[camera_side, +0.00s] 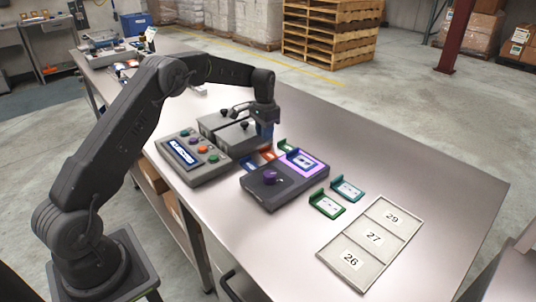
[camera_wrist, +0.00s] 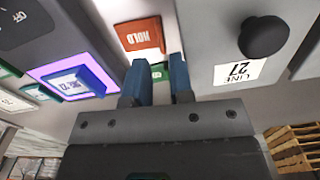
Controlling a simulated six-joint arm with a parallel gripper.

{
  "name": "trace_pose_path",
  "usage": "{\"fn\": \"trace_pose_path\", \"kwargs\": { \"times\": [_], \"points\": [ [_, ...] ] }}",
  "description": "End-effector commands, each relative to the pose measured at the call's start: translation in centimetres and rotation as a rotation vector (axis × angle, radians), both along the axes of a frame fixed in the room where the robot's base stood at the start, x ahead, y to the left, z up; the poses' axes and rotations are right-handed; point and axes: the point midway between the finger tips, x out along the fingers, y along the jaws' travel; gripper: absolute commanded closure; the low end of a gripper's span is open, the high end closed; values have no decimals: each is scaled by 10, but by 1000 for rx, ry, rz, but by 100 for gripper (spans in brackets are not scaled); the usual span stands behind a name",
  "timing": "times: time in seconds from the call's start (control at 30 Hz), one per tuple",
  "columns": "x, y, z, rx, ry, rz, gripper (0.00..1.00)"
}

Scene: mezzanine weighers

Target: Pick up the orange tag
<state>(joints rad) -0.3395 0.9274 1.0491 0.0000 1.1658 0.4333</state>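The orange tag (camera_wrist: 140,36), marked HOLD, lies flat on the steel table in the wrist view, just past my fingertips. In the side view the orange tag (camera_side: 267,155) shows small, just below my gripper, partly hidden among other tags. My gripper (camera_side: 265,136) points down close above the tags, in front of the grey boxes. In the wrist view my gripper (camera_wrist: 157,62) has two blue fingers apart, with a gap between them and nothing held. The tag lies beyond the tips, apart from them as far as I can see.
A grey box (camera_wrist: 215,40) marked LINE 27 with a black knob stands close right of the fingers. A dark knob unit (camera_side: 280,192) carries a purple-lit pad with a tag. A button panel (camera_side: 190,168) stands left. Green tags (camera_side: 326,206) and a numbered tray (camera_side: 330,257) lie right.

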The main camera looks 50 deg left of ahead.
Motion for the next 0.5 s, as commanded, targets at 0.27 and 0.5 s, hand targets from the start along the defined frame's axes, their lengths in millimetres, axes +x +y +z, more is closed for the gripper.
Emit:
{"fn": "trace_pose_path", "kwargs": {
  "times": [0.27,0.5],
  "points": [
    [0,0,-18,-1,2,0,79],
    [1,0,-56,-2,5,-1,79]
  ]
}}
